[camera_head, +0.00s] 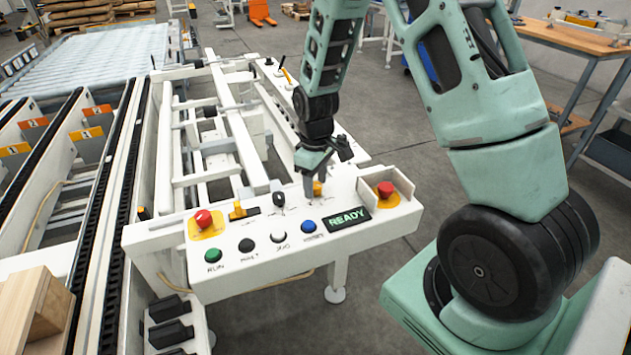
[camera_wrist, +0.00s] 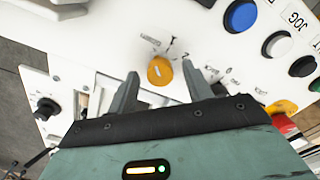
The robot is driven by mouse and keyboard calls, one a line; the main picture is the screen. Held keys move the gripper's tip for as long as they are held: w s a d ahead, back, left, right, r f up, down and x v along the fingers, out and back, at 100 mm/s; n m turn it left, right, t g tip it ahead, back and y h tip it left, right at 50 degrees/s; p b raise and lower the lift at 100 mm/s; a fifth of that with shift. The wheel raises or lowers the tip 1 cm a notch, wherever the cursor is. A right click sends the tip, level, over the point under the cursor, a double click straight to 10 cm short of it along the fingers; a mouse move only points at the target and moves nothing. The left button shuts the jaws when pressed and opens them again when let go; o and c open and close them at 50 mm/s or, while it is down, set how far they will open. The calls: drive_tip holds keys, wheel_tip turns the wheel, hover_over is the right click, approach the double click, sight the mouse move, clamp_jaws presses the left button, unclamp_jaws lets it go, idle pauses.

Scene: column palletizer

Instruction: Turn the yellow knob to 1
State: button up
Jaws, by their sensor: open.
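The yellow knob (camera_head: 317,188) stands on the white control panel (camera_head: 260,263), near the right end of its upper row of controls. In the wrist view the yellow knob (camera_wrist: 160,71) sits between the two grey fingers of my gripper (camera_wrist: 160,75). The fingers are apart, one on each side of the knob, with visible gaps. Small printed marks lie around the knob; I cannot read all of them, nor tell which one it points at. In the head view my gripper (camera_head: 313,186) points down at the panel and partly hides the knob.
Red emergency buttons sit at the left (camera_head: 203,219) and right (camera_head: 385,189) of the panel. A green button (camera_head: 213,255), a blue button (camera_head: 308,226) and a READY display (camera_head: 347,218) are near the front edge. A yellow-handled switch (camera_head: 238,210) stands further left.

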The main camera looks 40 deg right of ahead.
drive_tip(key=c, duration=1)
drive_tip(key=shift+o, duration=0.2)
drive_tip(key=shift+m, duration=0.4)
drive_tip(key=m+p, duration=0.2)
drive_tip(key=m, duration=0.1)
drive_tip(key=shift+m+p, duration=0.8)
drive_tip(key=shift+m, duration=1.7)
drive_tip(key=o, duration=1)
drive_tip(key=shift+c, duration=0.2)
